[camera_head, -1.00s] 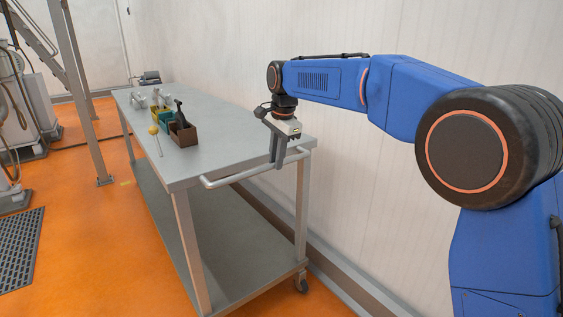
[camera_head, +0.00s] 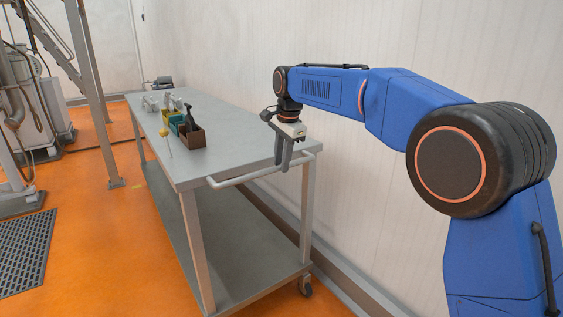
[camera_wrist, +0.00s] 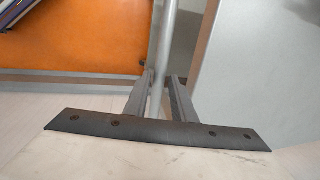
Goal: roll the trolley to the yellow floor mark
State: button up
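The trolley (camera_head: 222,158) is a grey metal table with a lower shelf and castors, standing along the wall in the head view. Its bar handle (camera_head: 235,180) is at the near end. My gripper (camera_head: 284,166) is at the right part of this handle, fingers pointing down. In the wrist view the handle (camera_wrist: 166,35) runs between my two fingers (camera_wrist: 159,82), which look closed on it. A small yellow patch (camera_head: 137,187) on the floor left of the trolley may be the floor mark; the trolley partly hides it.
A stair frame post (camera_head: 116,183) and machinery (camera_head: 40,105) are at the left. A dark floor grating (camera_head: 22,250) lies front left. The wall is close on the right.

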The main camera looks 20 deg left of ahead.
jog(key=shift+o, duration=0.6)
notch_tip(320, 180, up, 17)
jog(key=s+d, duration=0.2)
jog(key=shift+d, duration=0.4)
jog(key=shift+s, duration=0.1)
